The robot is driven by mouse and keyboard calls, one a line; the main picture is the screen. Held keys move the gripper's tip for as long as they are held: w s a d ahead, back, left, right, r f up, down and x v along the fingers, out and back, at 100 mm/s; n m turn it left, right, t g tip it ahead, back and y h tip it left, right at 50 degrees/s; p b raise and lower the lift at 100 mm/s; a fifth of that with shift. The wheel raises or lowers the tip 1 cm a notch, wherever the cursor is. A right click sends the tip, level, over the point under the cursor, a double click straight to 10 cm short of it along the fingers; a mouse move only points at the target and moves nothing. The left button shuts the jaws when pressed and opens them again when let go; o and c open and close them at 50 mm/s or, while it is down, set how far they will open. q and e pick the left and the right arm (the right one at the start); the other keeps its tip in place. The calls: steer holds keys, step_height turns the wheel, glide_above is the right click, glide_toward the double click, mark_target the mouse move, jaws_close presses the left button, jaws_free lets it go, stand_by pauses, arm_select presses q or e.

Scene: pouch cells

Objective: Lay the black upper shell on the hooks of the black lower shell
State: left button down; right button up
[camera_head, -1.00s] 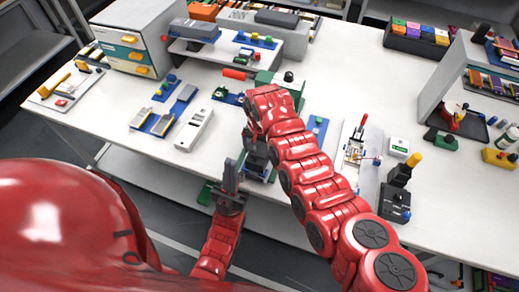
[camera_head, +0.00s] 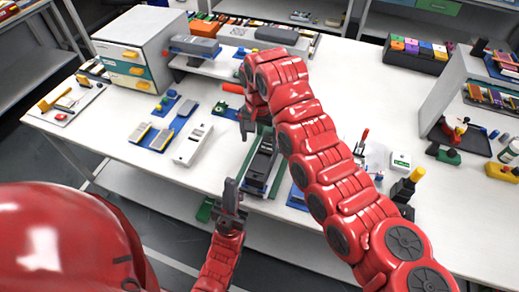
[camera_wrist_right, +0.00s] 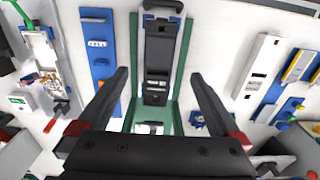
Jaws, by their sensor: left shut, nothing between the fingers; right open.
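A long black shell assembly (camera_wrist_right: 160,55) lies in a green fixture (camera_wrist_right: 181,77) in the right wrist view. In the head view the black assembly (camera_head: 260,165) is near the table's front edge. I cannot tell where the upper shell ends and the lower shell begins, or whether the hooks engage. My right gripper (camera_wrist_right: 159,74) is open and empty, its fingers spread on either side of the assembly from above; in the head view my arm mostly hides it. My left gripper (camera_head: 230,197) is shut and empty, just in front of and left of the assembly.
A blue strip (camera_wrist_right: 98,45) lies left of the fixture, and a white bar-shaped device (camera_wrist_right: 257,66) lies right of it. In the head view a drawer cabinet (camera_head: 146,48) stands back left. A black bin of coloured parts (camera_head: 416,53) stands back right.

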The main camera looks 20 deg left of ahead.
steer(key=shift+r, duration=1.9)
steer(key=shift+f, duration=0.1)
